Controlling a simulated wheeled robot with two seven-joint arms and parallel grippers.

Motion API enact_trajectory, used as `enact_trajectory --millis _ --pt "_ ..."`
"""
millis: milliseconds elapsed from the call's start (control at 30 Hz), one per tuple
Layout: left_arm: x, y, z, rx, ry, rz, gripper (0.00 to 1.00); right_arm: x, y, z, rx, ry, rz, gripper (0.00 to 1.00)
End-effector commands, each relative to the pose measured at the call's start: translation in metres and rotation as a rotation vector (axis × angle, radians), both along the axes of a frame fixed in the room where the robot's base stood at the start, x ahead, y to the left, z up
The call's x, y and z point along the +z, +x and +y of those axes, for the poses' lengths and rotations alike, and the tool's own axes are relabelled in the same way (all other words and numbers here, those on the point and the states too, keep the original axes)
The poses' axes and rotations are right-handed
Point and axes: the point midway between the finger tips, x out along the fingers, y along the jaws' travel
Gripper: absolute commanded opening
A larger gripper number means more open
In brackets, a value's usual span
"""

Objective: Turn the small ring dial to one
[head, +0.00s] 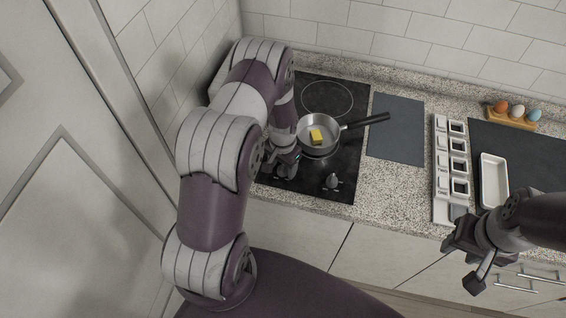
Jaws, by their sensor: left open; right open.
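A black cooktop (344,168) is set in the speckled counter. One dial (333,181) shows at its front right with small marks around it. My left gripper (286,172) is low over the cooktop's front left, open, pointing down. It and its wrist cover that area, so any dial there is hidden, and I cannot tell whether the fingers touch one. I cannot read a dial setting. My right gripper (464,265) is open and empty, in front of the counter at the right.
A steel pan (309,124) with a yellow block (316,136) sits on the cooktop, its handle pointing right. A dark board (396,130), a white rack (441,165), a white dish (493,178) and an egg holder (512,119) are further right. A bare ring (327,97) lies behind the pan.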

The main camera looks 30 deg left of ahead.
Motion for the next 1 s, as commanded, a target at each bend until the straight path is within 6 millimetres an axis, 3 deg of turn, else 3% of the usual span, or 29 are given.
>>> enact_trajectory --millis 300,467,500,1000 --pt "-0.0044 0.0005 0.0001 0.000 0.001 -0.002 0.62 0.0007 -0.0001 0.0000 0.000 0.000 0.000 0.43" --pt "-0.0042 0.0005 0.0001 0.000 0.001 -0.002 0.10 0.0007 -0.0001 0.0000 0.000 0.000 0.000 0.43" --pt "-0.0041 0.0005 0.0001 0.000 0.001 -0.002 0.07 0.0007 -0.0001 0.0000 0.000 0.000 0.000 0.43" --pt "-0.0053 0.0009 0.0001 -0.136 -0.001 -0.002 0.07 -0.0076 0.0000 0.0000 0.000 0.000 0.000 0.43"
